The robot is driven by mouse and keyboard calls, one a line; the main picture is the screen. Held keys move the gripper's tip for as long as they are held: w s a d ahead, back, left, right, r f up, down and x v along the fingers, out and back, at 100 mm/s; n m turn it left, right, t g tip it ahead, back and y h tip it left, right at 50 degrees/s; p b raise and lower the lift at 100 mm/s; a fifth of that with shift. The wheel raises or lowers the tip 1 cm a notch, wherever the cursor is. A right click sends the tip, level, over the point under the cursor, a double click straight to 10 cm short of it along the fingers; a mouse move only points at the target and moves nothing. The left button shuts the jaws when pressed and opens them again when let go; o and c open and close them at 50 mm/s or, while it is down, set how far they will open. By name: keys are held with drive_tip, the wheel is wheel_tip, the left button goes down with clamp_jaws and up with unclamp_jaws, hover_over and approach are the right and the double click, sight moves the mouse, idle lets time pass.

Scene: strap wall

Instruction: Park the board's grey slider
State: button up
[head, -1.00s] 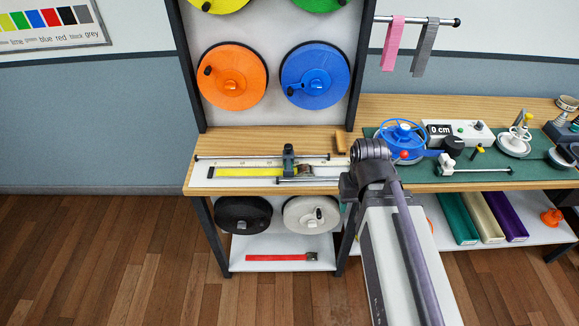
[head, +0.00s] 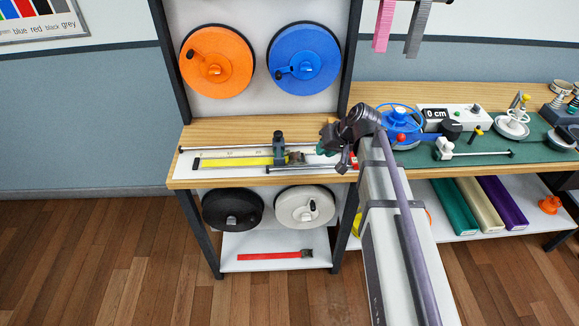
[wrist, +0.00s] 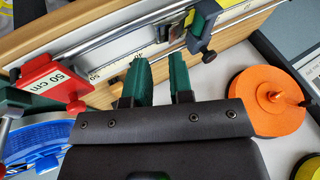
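The board (head: 215,178) lies on the left wooden bench, with metal rails, a printed scale and a yellow strap (head: 235,161) along it. A dark grey slider (head: 279,148) stands upright on the rail, right of the board's middle. It also shows at the top of the wrist view (wrist: 198,42). My gripper (head: 325,148) is at the board's right part, to the right of the slider and apart from it. In the wrist view its two green fingers (wrist: 160,62) are parted with nothing between them.
An orange reel (head: 217,62) and a blue reel (head: 304,58) hang behind the bench. A black reel (head: 232,208) and a white reel (head: 305,206) are below it. A blue handwheel (head: 398,128) and a display box (head: 455,118) stand on the right bench.

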sight(301, 159)
drive_tip(key=shift+w+a+r+n+t, duration=0.15)
drive_tip(key=shift+w+a+r+t, duration=0.1)
drive_tip(key=shift+r, duration=0.15)
drive_tip(key=shift+w+a+r+n+t, duration=0.15)
drive_tip(key=shift+w+r, duration=0.1)
drive_tip(key=shift+r, duration=0.15)
drive_tip(key=shift+c, duration=0.8)
drive_tip(key=shift+s+r, duration=0.1)
drive_tip(key=shift+s, duration=0.15)
drive_tip(key=shift+c, duration=0.7)
drive_tip(key=shift+w+f, duration=0.15)
drive_tip(key=shift+f, duration=0.2)
clamp_jaws()
drive_tip(key=b+x, duration=0.9)
drive_tip(key=x, duration=0.1)
drive_tip(key=shift+a+f, duration=0.2)
drive_tip(key=shift+f, duration=0.05)
drive_tip(key=a, duration=0.1)
drive_tip(key=a+r+p, duration=0.1)
drive_tip(key=a, duration=0.1)
drive_tip(key=shift+a+r, duration=0.1)
drive_tip(key=shift+a, duration=0.35)
